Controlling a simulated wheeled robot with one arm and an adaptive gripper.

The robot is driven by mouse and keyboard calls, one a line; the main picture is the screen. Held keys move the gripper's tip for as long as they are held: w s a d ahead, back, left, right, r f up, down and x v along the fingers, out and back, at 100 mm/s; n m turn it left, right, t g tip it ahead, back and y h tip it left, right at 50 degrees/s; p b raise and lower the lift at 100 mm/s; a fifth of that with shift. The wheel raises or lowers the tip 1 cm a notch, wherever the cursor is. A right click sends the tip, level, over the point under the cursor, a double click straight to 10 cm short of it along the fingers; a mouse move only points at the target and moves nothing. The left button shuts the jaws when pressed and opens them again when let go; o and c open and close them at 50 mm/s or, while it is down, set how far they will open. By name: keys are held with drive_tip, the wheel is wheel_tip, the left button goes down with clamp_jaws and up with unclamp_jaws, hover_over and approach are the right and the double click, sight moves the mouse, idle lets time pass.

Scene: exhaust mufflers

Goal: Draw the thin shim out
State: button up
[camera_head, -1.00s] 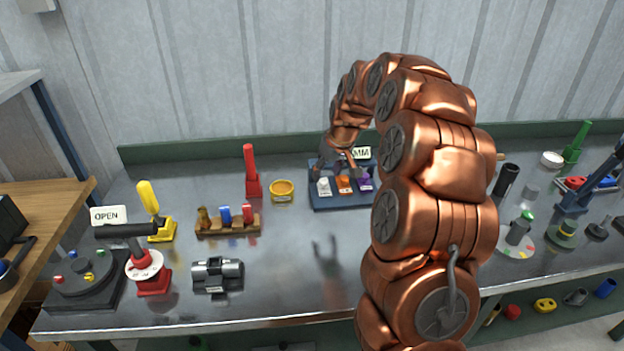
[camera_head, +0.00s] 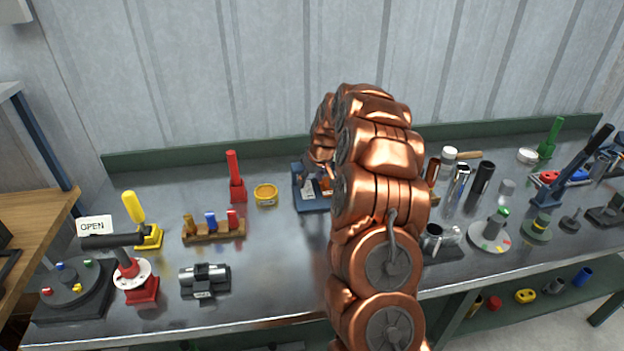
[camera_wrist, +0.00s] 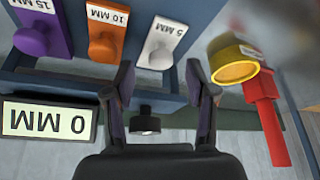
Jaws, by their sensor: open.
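The thin shim is the white one, labelled 5 MM (camera_wrist: 164,42), in a blue holder beside an orange 10 MM shim (camera_wrist: 107,30) and a purple 15 MM shim (camera_wrist: 40,28). In the head view, the white shim (camera_head: 309,192) and orange shim (camera_head: 326,188) show in the blue holder (camera_head: 312,207); my arm hides the purple one. My gripper (camera_wrist: 160,75) is open, its two fingertips on either side of the white shim's round knob in the picture. Nothing is between the fingers, and I cannot tell how close they are to the knob.
A 0 MM sign (camera_wrist: 46,122) and a black knob (camera_wrist: 145,122) lie below the holder in the wrist view. A yellow dish (camera_head: 265,194) and red lever (camera_head: 236,180) stand left of the holder. Bare bench (camera_head: 270,250) lies in front.

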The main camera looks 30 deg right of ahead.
sight(307, 186)
drive_tip(key=shift+x, duration=1.25)
drive_tip(key=shift+c, duration=0.3)
clamp_jaws()
